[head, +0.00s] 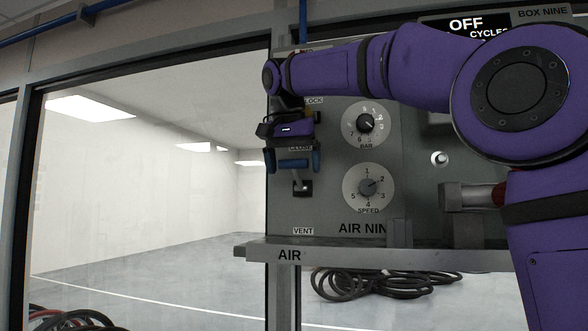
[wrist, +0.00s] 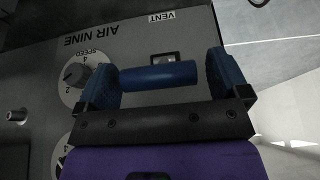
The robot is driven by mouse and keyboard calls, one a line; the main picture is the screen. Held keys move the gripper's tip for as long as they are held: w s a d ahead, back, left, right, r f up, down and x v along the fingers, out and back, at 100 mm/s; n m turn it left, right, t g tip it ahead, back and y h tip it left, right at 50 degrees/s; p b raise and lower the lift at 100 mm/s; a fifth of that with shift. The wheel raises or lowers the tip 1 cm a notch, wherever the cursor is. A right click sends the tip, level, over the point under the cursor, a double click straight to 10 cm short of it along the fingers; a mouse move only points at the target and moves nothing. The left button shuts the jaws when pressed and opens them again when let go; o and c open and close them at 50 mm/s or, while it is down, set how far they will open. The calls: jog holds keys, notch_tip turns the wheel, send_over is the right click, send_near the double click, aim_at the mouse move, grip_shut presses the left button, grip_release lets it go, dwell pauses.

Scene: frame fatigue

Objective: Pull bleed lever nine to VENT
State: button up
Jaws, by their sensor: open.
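The bleed lever has a blue crossbar handle (head: 295,163) on a stem that comes out of a dark slot (head: 303,188) in the grey AIR NINE panel (head: 400,220). The handle appears just under the CLOSE label, with the VENT label (head: 303,231) well below. My gripper (head: 293,161) is open, with one blue finger at each end of the handle. In the wrist view the handle (wrist: 158,76) lies between the fingers, with a small gap at the right finger; contact at the left one is unclear. The slot (wrist: 165,58) shows partly beyond it.
A BAR dial (head: 365,123) and a SPEED dial (head: 368,187) sit right of the lever. A grey ledge (head: 350,250) juts out below the panel. Coiled hoses (head: 375,283) lie beyond it. Glazing is to the left. My purple arm covers the upper right.

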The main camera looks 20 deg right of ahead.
jog(key=shift+w+d+f, duration=0.15)
jog(key=shift+d+f, duration=0.05)
jog(key=shift+f, duration=0.35)
jog(key=c, duration=1.3)
